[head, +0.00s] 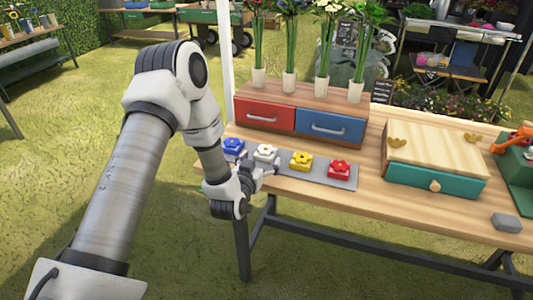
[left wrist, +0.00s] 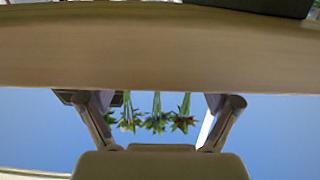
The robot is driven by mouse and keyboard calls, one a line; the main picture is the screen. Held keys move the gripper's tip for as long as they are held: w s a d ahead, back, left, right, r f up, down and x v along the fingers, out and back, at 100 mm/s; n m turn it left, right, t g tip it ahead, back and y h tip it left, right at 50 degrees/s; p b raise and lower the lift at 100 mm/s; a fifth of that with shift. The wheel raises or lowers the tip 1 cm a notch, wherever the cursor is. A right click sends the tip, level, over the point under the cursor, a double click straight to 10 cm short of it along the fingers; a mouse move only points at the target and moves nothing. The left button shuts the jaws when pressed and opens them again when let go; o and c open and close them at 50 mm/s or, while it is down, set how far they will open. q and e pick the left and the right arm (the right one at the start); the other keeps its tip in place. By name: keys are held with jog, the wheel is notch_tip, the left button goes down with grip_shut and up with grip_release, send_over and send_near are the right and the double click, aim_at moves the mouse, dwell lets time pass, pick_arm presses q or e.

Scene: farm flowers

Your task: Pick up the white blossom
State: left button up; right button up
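The white blossom (head: 265,153) sits on a grey tray (head: 320,175) near the table's left front edge, between a blue blossom (head: 234,147) and a yellow blossom (head: 301,160). A red blossom (head: 339,168) is at the right end. My left gripper (head: 264,178) is at the table's front edge, just in front of and below the white blossom, apart from it. In the left wrist view, my left gripper (left wrist: 155,103) has its fingers spread wide with nothing between them. The white blossom does not show there. My right gripper is out of view.
The wooden table edge (left wrist: 160,50) crosses the left wrist view close to the fingers. Behind the tray stands a chest with a red drawer (head: 264,116) and a blue drawer (head: 331,127), with vases on top. A wooden-topped green box (head: 435,183) stands to the right.

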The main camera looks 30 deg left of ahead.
aim_at(266, 154)
pick_arm(q)
jog(key=x, duration=0.3)
jog(key=shift+s+f, duration=0.1)
jog(key=shift+f, duration=0.05)
jog(key=c, duration=1.2)
jog(key=shift+s, duration=0.1)
